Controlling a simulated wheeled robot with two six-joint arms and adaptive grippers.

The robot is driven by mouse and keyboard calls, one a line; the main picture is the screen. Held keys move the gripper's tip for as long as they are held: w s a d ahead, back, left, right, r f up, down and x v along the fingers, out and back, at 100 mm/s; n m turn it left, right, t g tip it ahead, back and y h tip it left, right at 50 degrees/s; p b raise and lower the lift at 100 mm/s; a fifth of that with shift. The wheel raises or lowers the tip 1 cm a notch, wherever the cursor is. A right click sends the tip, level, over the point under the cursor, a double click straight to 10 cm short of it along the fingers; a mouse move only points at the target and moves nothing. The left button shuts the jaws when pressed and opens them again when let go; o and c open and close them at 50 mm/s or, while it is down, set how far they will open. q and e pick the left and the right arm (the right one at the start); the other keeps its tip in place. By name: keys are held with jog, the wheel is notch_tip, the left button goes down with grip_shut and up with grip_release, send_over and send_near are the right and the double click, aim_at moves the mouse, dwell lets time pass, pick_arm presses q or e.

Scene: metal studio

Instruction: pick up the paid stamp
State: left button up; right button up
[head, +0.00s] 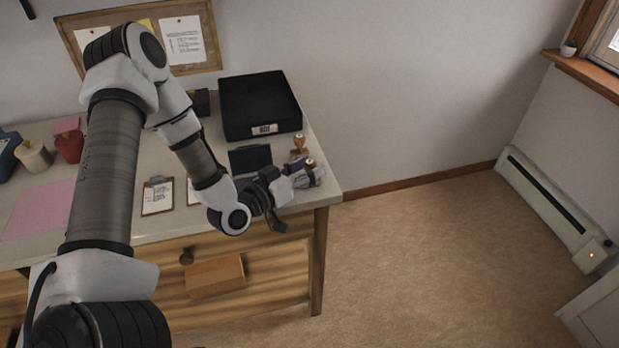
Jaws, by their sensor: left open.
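Two stamps with brown knob handles stand at the right end of the desk. One stamp (299,145) is farther back, and the other stamp (310,164) is nearer the front, partly hidden by my gripper. No label is readable, so I cannot tell which is the paid stamp. My left gripper (293,198) is open, at the desk's front right corner, close to the nearer stamp. I cannot tell whether it touches that stamp. The back stamp is clear of the gripper. My right gripper is not in view.
A black tray (260,134) and a dark flat pad (250,158) lie behind my gripper. A clipboard (157,196), pink paper (38,210) and red and cream containers are to the left. The desk edge drops to open floor (430,260) on the right.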

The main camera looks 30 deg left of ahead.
pick_arm(q)
jog(key=shift+w+d, duration=0.2)
jog(key=shift+w, duration=0.35)
jog(key=shift+s+a, duration=0.1)
jog(key=c, duration=0.3)
grip_shut()
